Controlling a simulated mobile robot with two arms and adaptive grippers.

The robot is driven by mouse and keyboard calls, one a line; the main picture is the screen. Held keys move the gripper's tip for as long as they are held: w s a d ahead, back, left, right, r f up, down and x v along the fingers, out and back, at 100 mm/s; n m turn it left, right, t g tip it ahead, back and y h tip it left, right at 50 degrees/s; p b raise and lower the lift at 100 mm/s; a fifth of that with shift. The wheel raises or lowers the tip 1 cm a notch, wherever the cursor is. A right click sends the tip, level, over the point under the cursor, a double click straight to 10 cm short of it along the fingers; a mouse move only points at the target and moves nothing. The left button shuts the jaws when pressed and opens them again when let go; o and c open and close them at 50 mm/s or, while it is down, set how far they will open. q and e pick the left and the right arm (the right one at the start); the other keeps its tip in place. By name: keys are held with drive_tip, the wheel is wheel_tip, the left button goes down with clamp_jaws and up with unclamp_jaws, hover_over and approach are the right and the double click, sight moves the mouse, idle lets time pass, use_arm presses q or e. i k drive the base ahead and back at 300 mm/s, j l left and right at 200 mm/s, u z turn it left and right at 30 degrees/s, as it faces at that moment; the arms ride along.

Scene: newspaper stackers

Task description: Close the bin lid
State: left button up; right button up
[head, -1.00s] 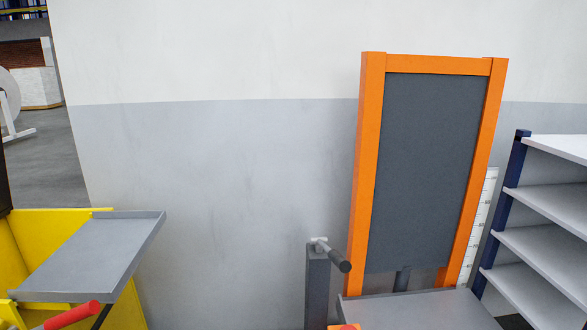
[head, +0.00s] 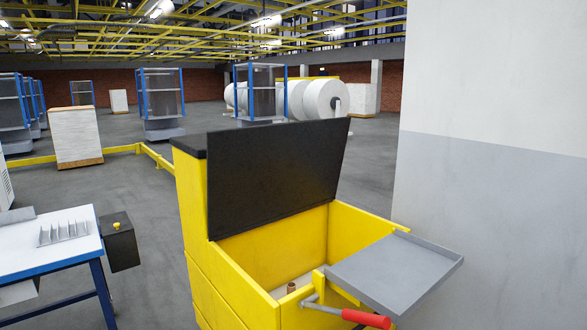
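The yellow bin (head: 195,215) stands in the middle of the head view with its top open. Its black lid (head: 280,172) is raised and leans up at the back left of the opening. Inside, a small brown object (head: 291,287) and something pale lie near the bottom front. A grey tray (head: 397,272) is fixed at the bin's right side. A lever with a red handle (head: 366,319) sticks out at the front, below the tray. Neither of my grippers shows in the view.
A white table with blue legs (head: 52,244) stands at the left, with a black box (head: 120,243) at its end. A grey-white wall (head: 495,180) closes off the right. Open grey floor (head: 145,210) lies between the table and the bin.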

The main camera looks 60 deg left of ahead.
sight(258, 176)
drive_tip(key=j, duration=2.35)
drive_tip(key=k+u, duration=0.05)
